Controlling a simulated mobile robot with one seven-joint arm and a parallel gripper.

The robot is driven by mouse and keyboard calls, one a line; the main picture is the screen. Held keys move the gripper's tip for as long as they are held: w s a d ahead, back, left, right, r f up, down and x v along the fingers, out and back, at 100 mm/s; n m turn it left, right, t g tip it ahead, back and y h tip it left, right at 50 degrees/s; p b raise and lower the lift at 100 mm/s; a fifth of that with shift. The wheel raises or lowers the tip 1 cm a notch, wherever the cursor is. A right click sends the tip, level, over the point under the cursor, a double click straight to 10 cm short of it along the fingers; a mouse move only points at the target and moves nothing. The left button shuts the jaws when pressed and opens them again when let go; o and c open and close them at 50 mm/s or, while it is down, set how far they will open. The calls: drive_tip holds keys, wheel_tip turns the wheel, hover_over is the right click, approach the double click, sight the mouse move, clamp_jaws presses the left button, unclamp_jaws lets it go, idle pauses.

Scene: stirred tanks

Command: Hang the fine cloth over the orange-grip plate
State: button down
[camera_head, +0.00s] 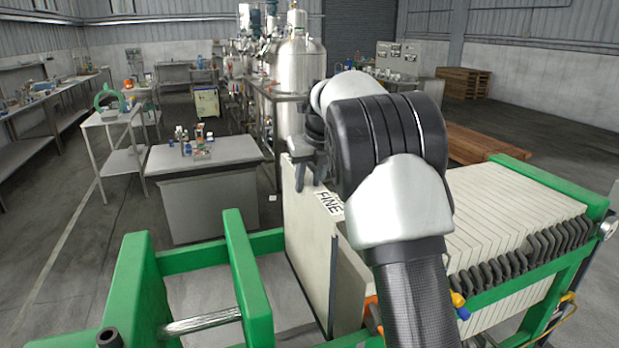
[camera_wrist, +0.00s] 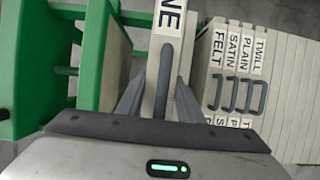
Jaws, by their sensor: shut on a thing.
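The fine cloth (camera_head: 329,202) is a pale, flat piece with a black "FINE" label on its top edge. In the wrist view its top edge (camera_wrist: 171,20) shows the letters "NE" and a grey bar-shaped handle (camera_wrist: 162,75). My gripper (camera_head: 310,178) is shut on this handle, with one finger on each side in the wrist view (camera_wrist: 160,85). A bit of orange (camera_head: 372,308) shows low beside my arm and may belong to the orange-grip plate. My arm hides most of that area, so I cannot tell how the cloth stands to that plate.
A green press frame (camera_head: 238,262) stands at the left, with a metal rod (camera_head: 200,322). A row of pale plates (camera_head: 490,215) fills the right side. Cloths labelled FELT (camera_wrist: 216,67), SATIN, PLAIN and TWILL stand close on the right. A grey bench (camera_head: 205,190) and steel tanks are behind.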

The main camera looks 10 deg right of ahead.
drive_tip(key=shift+f+b, duration=3)
drive_tip(key=shift+f, duration=3.5)
drive_tip(key=shift+w+d+r+p, duration=0.1)
drive_tip(key=shift+w+d+p, duration=0.15)
drive_tip(key=shift+d+p, duration=0.65)
drive_tip(key=shift+w+d+r+p, duration=0.1)
drive_tip(key=shift+w+d+p, duration=0.2)
drive_tip(key=shift+d, duration=1.25)
drive_tip(key=shift+w+d+p, duration=0.2)
drive_tip(key=shift+d+p, duration=0.4)
drive_tip(key=shift+d, duration=0.6)
drive_tip(key=shift+f+b, duration=0.75)
drive_tip(key=shift+f, duration=1.5)
drive_tip(key=c, duration=1.2)
unclamp_jaws()
drive_tip(key=shift+o, duration=0.2)
drive_tip(key=shift+f, duration=0.1)
drive_tip(key=shift+s, duration=0.1)
